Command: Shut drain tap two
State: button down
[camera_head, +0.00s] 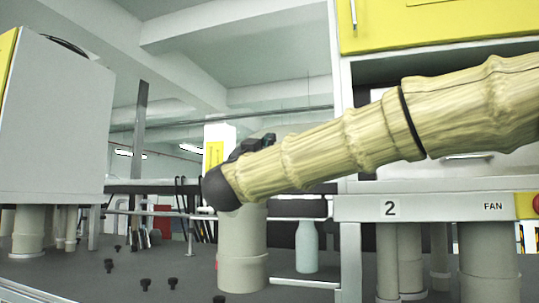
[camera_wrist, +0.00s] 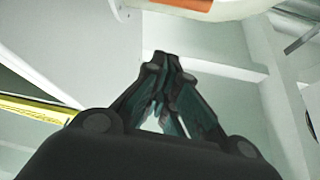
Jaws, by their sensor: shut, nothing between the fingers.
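My gripper shows in the wrist view (camera_wrist: 164,62) with its dark fingers shut together and nothing between them. In the head view my arm, in a ribbed tan cover, reaches from the right edge to the middle. Its black rounded end hides most of the gripper. A panel marked "2" (camera_head: 425,207) is at the right, below my arm. I cannot make out a tap that is clearly drain tap two. The gripper appears apart from the panel, to its left.
A yellow-fronted cabinet (camera_head: 437,22) hangs at the upper right. A white cabinet (camera_head: 62,120) stands at the left. A thick grey cylinder (camera_head: 243,250) and a pale green bottle (camera_head: 306,247) stand below my arm. Several small black pieces (camera_head: 145,285) lie on the dark surface.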

jog(key=b+v, duration=0.5)
jog(key=v, duration=0.5)
jog(key=shift+d+f, duration=0.25)
jog(key=shift+d, duration=0.15)
